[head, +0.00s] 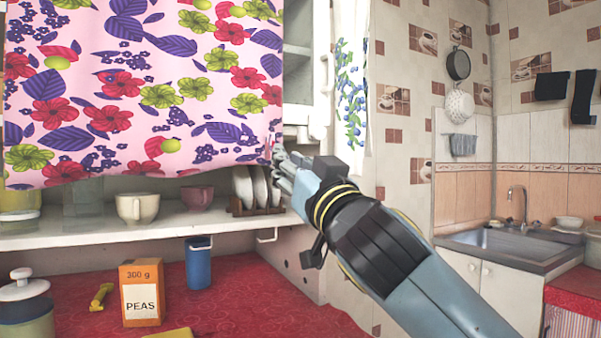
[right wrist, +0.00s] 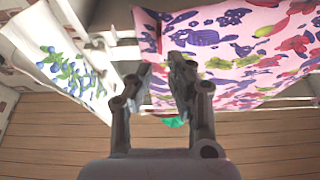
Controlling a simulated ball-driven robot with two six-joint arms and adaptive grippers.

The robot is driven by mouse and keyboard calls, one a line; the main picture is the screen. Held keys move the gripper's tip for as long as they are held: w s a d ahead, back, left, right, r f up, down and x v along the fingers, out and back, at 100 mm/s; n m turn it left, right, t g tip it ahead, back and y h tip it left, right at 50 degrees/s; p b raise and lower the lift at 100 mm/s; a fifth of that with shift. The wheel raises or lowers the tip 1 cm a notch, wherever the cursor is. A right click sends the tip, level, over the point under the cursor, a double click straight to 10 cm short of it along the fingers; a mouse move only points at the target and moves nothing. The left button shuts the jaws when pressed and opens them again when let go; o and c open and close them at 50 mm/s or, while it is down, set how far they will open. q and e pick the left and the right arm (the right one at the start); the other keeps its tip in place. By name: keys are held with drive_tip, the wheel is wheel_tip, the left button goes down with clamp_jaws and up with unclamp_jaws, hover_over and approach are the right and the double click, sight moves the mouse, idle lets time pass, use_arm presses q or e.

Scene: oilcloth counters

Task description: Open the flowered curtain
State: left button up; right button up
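The flowered curtain (head: 150,85), pink with red, green and purple flowers, hangs across the shelf at upper left in the head view. It covers most of the upper opening. My right gripper (head: 278,152) is at the curtain's lower right corner. In the right wrist view its two fingers (right wrist: 163,70) stand apart with a gap between them. The curtain (right wrist: 235,50) shows beyond the fingertips and to the right, its edge near the gap. I cannot tell whether the fingers touch the cloth. My left gripper is not in view.
Below the curtain, a shelf holds a cream cup (head: 138,208), a mauve cup (head: 197,197) and plates in a rack (head: 252,190). The red counter holds a peas box (head: 141,292) and a blue cup (head: 199,265). A white blue-flowered cloth (head: 351,90) hangs to the right.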

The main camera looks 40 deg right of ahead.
drive_tip(key=v, duration=0.4)
drive_tip(key=shift+s+f, duration=0.1)
drive_tip(key=shift+s, duration=0.1)
idle(0.3)
